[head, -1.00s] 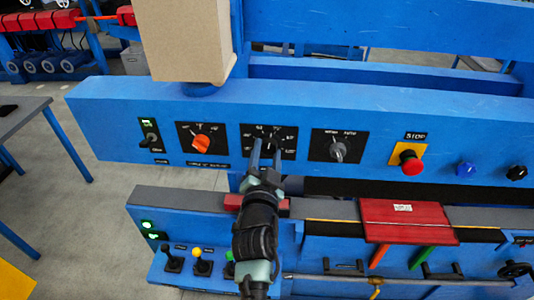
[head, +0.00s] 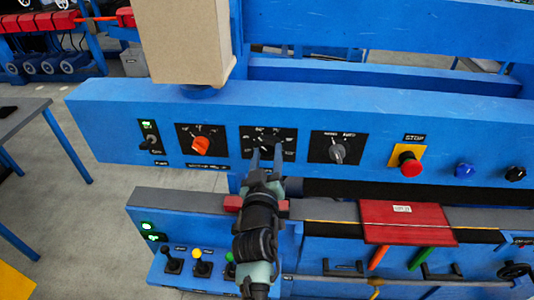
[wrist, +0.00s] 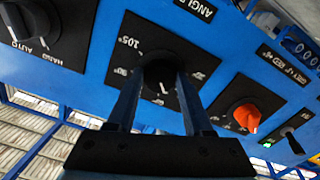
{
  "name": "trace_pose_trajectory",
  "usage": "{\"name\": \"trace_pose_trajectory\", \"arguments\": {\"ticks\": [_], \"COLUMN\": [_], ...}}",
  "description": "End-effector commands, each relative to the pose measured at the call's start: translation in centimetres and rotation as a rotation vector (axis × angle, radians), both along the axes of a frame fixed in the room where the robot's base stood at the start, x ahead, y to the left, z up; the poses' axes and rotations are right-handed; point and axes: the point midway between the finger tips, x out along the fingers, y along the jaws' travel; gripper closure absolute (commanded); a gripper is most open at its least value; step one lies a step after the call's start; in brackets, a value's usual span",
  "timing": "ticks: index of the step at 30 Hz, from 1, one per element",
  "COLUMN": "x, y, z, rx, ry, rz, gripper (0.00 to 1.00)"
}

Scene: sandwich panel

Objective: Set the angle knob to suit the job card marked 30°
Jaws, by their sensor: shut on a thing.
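The angle knob (wrist: 160,76) is a round black knob on a black dial plate with white degree marks. In the wrist view "105°" shows on the plate, with part of an "ANGLE" label (wrist: 193,8) beside it. My gripper (head: 267,152) reaches the middle dial plate (head: 288,133) of the blue panel, with its fingers on either side of the knob. The fingers are shut on it and partly hide the knob and its scale. A small white pointer line shows on the knob's face, but I cannot read its exact setting. I cannot make out a card marked 30°.
An orange knob (head: 201,145) is left of the angle dial and a grey selector (head: 337,151) is right of it. A red stop button (head: 410,165) is farther right. A cardboard-coloured box (head: 183,42) stands above. A lower console with levers (head: 202,262) lies below.

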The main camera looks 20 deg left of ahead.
Motion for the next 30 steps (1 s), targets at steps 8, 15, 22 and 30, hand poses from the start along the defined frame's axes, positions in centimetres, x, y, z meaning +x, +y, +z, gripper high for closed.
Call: {"name": "trace_pose_trajectory", "arguments": {"ticks": [8, 15, 22, 30], "x": [0.00, -0.01, 0.00, 0.01], "y": [-0.02, -0.01, -0.03, -0.06], "z": [0.09, 0.14, 0.15, 0.16], "rx": [-0.255, -0.475, -0.684, -0.913], "ry": [-0.073, -0.136, -0.196, -0.262], "rz": [0.001, 0.001, 0.001, 0.001], "gripper": [1.00, 1.00, 1.00, 1.00]}}
